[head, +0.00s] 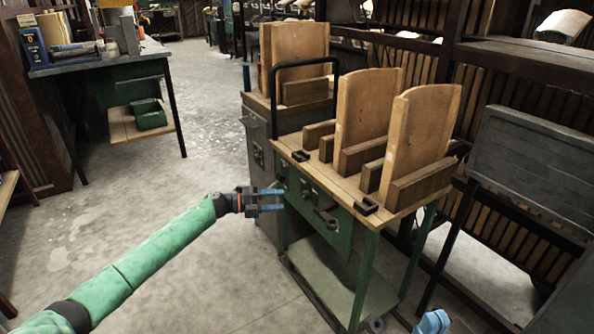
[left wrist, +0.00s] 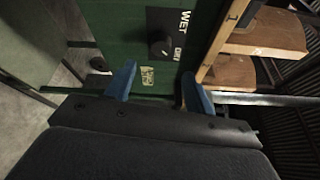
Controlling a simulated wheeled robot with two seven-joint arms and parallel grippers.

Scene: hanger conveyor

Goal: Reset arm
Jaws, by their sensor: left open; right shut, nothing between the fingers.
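My left gripper (head: 272,200) reaches in from the left on a green arm. Its two blue fingers are apart with nothing between them, close to the front of the green bench (head: 335,222). The left wrist view shows the open fingers (left wrist: 158,88) before a green panel with a black switch (left wrist: 163,48) marked "WET". I cannot tell whether the fingertips touch the panel. My right gripper (head: 433,322) shows only as small pale blue parts at the bottom edge, shut and empty; the rest is cut off.
Curved wooden boards (head: 425,135) stand in wooden blocks on the bench top. A grey slatted panel (head: 535,165) stands at the right. A cluttered table (head: 110,62) is at the back left. The floor (head: 140,190) between is clear.

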